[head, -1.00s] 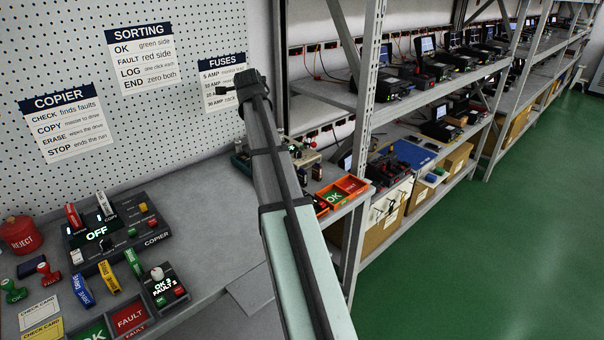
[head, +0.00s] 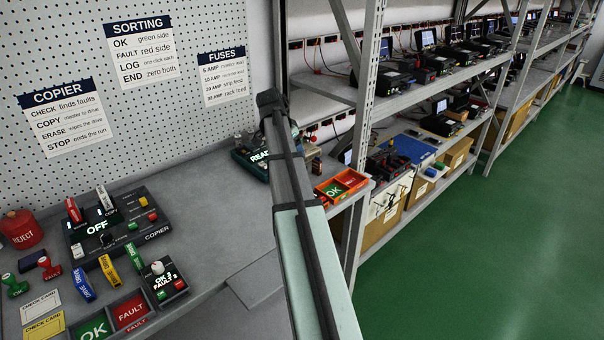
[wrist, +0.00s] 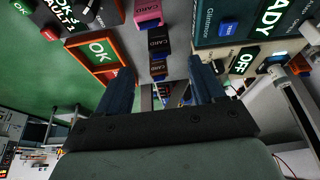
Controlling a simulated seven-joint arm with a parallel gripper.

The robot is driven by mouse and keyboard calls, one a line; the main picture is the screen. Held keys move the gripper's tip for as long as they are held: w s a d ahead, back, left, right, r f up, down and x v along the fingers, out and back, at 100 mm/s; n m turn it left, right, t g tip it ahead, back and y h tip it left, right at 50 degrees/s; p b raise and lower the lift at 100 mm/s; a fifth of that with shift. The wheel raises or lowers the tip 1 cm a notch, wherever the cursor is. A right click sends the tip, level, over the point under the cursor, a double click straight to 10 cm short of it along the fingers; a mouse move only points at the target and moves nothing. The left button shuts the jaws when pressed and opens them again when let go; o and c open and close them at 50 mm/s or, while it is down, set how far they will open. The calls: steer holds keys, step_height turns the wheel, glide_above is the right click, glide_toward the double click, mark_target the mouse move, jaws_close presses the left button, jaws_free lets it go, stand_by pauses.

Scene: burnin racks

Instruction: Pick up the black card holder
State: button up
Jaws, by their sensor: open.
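Another dark holder with an orange-brown part (wrist: 158,69) is nearer, around the fingertip level. The fingers are apart, and I see nothing clearly gripped between them. In the head view my arm hides the gripper and most of this area.
An orange tray (head: 327,201) with an OK label stands right of my arm. A tester with a READY display (head: 254,166) is partly behind the arm. The copier (head: 128,226) is further left on the bench. The metal shelf post (head: 365,130) is close on the right.

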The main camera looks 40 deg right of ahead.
steer(key=shift+d+x, duration=0.2)
steer(key=shift+x, duration=5.1)
steer(key=shift+c, duration=0.5)
steer(key=c, duration=0.9)
steer(key=shift+r, duration=0.1)
steer(key=shift+c, duration=0.2)
